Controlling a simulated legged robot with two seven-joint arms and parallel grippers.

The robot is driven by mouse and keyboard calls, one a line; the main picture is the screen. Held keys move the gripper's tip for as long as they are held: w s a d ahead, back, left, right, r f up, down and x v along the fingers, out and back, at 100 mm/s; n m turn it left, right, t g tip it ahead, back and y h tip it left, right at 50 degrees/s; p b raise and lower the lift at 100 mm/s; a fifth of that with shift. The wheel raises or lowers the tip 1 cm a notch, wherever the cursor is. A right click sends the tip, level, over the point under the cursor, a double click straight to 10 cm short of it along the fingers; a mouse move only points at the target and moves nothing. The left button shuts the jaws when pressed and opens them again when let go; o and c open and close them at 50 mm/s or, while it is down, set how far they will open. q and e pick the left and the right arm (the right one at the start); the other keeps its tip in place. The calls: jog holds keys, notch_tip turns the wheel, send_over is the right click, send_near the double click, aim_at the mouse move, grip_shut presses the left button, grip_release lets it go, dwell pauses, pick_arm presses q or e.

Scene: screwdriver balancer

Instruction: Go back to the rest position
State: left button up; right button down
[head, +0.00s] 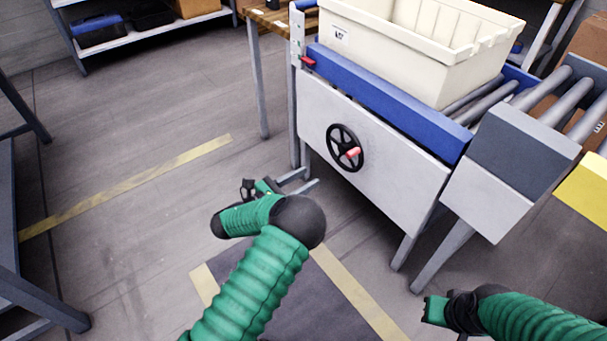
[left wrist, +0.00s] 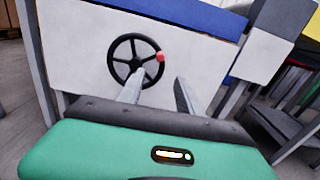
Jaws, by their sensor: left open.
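My left gripper (head: 305,184) is open and empty, its two pale fingers pointing toward the white side panel of the conveyor. In the left wrist view its fingers (left wrist: 157,93) stand apart with nothing between them. A black handwheel (head: 345,148) with a red knob is fixed to the panel, beyond the fingertips; it also shows in the left wrist view (left wrist: 135,58). The gripper appears apart from the wheel. My right arm (head: 530,318) comes in at the lower right; its gripper fingers do not show.
A cream crate (head: 400,52) sits on the conveyor rollers (head: 487,100). The conveyor's legs (head: 440,255) stand near my arms. A wooden-topped table (head: 272,20) is behind, a shelf (head: 150,33) at the back left. The floor at left, with yellow tape (head: 130,185), is clear.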

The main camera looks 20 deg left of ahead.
pick_arm(q)
jog(key=shift+s+a, duration=0.1)
dwell(0.3)
jog(key=w+a+r+n+t+y, duration=0.1)
jog(key=w+a+n+y, duration=0.1)
jog(key=a+n+y, duration=1)
jog(key=s+d+f+n+g+p, duration=0.15)
jog(key=s+n+g, duration=0.3)
jog(key=n, duration=1.05)
jog(key=s+d+n+g+h, duration=0.1)
jog(key=s+d+n+g, duration=0.3)
jog(key=s+n, duration=0.6)
jog(key=s+d+n+g, duration=0.4)
jog(key=s+d+n, duration=0.1)
jog(key=s, duration=0.8)
notch_tip(320, 180, up, 38)
jog(key=s+p, duration=0.1)
jog(key=p, duration=3.7)
jog(key=shift+r+n+p, duration=0.25)
jog(key=shift+n+p, duration=0.1)
jog(key=shift+n, duration=0.05)
